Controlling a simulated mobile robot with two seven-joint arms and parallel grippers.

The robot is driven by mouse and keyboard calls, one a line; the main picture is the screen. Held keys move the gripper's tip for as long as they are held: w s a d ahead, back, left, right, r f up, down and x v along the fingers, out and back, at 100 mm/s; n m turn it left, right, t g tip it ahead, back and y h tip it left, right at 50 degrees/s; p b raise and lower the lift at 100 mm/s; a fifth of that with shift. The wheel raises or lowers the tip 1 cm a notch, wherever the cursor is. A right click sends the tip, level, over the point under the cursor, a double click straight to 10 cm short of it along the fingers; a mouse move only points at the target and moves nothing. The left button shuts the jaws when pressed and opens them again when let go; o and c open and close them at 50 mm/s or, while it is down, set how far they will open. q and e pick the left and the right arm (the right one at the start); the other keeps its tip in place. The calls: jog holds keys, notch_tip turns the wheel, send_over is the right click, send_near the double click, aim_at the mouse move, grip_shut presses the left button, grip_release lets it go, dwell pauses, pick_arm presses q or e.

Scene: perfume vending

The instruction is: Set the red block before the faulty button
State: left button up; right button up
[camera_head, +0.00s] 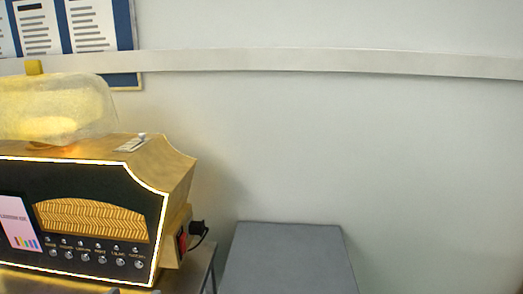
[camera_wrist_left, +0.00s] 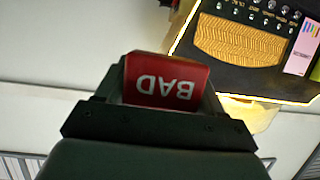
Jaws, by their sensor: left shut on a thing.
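The red block (camera_wrist_left: 166,78) carries the white word "BAD", upside down in the left wrist view. My left gripper (camera_wrist_left: 164,96) is shut on it, and the gripper hides part of the block. The perfume machine (camera_head: 100,205) stands at the left of the head view, with a row of several silver buttons (camera_head: 102,259) along its lower front. Small labels sit above the buttons, too small to read surely. No button is visibly marked as faulty. The machine (camera_wrist_left: 245,40) also shows inverted at the upper right of the left wrist view, apart from the block. My right gripper is not in view.
A red switch (camera_head: 182,242) and a black plug with a cable (camera_head: 198,228) are on the machine's right side. A glass vessel (camera_head: 55,108) lies on top. A grey stand (camera_head: 287,260) to the right is bare. Posters (camera_head: 92,25) hang on the wall.

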pick_arm(q)
jog(key=shift+s+f, duration=0.15)
jog(key=shift+f, duration=1.9)
jog(key=f, duration=0.2)
jog(key=s+f, duration=0.1)
jog(key=f, duration=0.2)
jog(key=shift+s+a+f, duration=0.1)
jog(key=shift+s, duration=0.1)
